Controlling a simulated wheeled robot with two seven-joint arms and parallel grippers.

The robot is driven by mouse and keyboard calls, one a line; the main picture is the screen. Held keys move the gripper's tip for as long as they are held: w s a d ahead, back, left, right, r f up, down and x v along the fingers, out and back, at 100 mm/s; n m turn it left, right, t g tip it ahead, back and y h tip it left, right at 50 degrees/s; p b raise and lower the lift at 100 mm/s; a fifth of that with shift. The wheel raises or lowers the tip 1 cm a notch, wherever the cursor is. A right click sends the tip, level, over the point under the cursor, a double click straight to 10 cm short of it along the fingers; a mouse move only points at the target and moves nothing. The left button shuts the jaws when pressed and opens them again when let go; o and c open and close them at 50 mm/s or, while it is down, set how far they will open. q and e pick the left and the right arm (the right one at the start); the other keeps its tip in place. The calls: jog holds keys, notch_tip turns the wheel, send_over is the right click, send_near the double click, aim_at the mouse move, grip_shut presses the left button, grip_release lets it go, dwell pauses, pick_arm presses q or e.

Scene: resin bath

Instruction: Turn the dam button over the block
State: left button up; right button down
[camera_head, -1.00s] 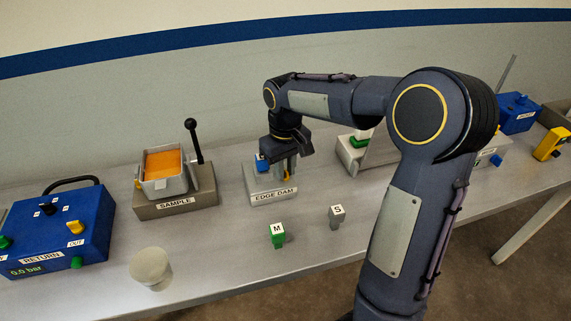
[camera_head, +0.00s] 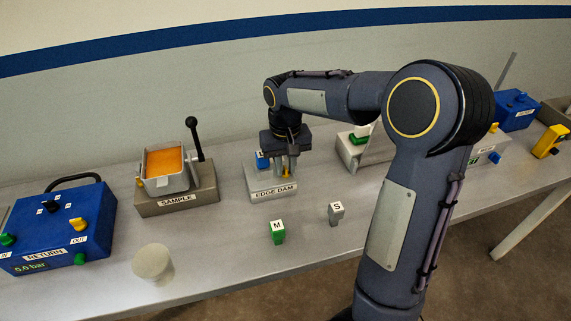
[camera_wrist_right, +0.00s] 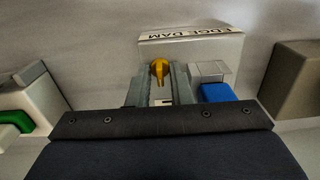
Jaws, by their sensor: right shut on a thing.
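The EDGE DAM block (camera_head: 273,194) is a light grey base on the bench, with its label upside down in the right wrist view (camera_wrist_right: 222,45). A yellow button (camera_wrist_right: 159,70) shows in the right wrist view between the fingers of my right gripper (camera_wrist_right: 160,80). My right gripper is shut on this button. A small blue block (camera_wrist_right: 217,93) sits beside the fingers, with a grey plate (camera_wrist_right: 211,69) next to it.
The SAMPLE stand (camera_head: 178,203) with an orange-filled tray and black lever is left of the dam. A green block M (camera_head: 278,234) and grey block S (camera_head: 336,213) stand in front. A blue RETURN box (camera_head: 60,240) and pale round thing (camera_head: 152,262) are further left.

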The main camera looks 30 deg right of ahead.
aim_at(285, 168)
jog(key=c, duration=1.6)
grip_release()
notch_tip(285, 168, up, 8)
jog(key=shift+f, duration=0.1)
jog(key=shift+s, duration=0.3)
jog(key=s+a+f+t+y, duration=0.1)
jog(key=s+a+t, duration=0.1)
jog(key=s, duration=0.5)
jog(key=s+a+f+t+y, duration=0.1)
jog(key=s+a, duration=0.2)
jog(key=s, duration=0.4)
jog(key=s+a+f+n+t+y, duration=0.1)
jog(key=s+a+t, duration=0.1)
jog(key=s, duration=0.5)
jog(key=shift+s+a+f+t+y+p, duration=0.15)
jog(key=shift+s+a+t+y+p, duration=0.15)
jog(key=shift+s+y+p, duration=0.1)
